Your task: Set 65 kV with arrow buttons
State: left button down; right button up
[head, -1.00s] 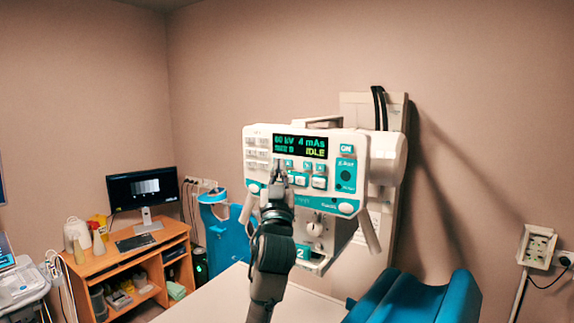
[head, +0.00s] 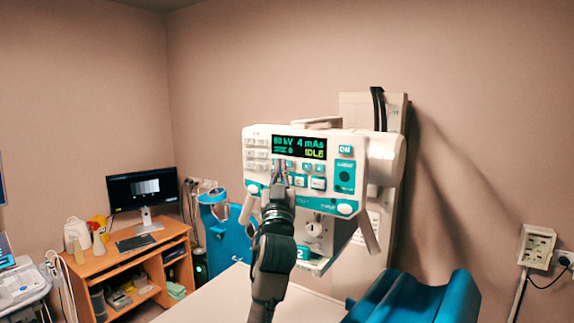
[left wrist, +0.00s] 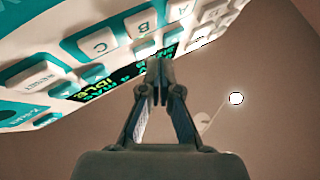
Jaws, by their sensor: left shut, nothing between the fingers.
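The white and teal control panel (head: 335,202) faces me at the centre of the head view. Its lit display (head: 299,147) shows a kV value that looks like 60, too small to be certain, with 4 mAs and IDLE. Small arrow buttons (head: 306,166) run along a teal strip below the display. My left gripper (head: 280,168) is shut and empty, its tips at the panel just under the display's left part, hiding the buttons there. In the left wrist view the shut fingertips (left wrist: 160,62) overlap the display (left wrist: 105,85); I cannot tell whether they touch a button.
A pale table top (head: 215,300) lies below the panel. A teal padded trough (head: 420,300) stands at lower right. A wooden desk (head: 140,258) with a monitor (head: 143,188) is at left. A wall outlet box (head: 537,247) is at far right.

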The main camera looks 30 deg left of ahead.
pick_arm(q)
jog(key=shift+w+p, duration=0.3)
jog(key=shift+w, duration=0.3)
dwell(0.7)
jog(key=shift+s, duration=0.15)
jog(key=shift+s+b, duration=0.3)
jog(key=shift+s, duration=0.4)
jog(key=shift+s+a+b, duration=0.2)
jog(key=shift+s+b, duration=0.65)
jog(key=shift+s, duration=1.6)
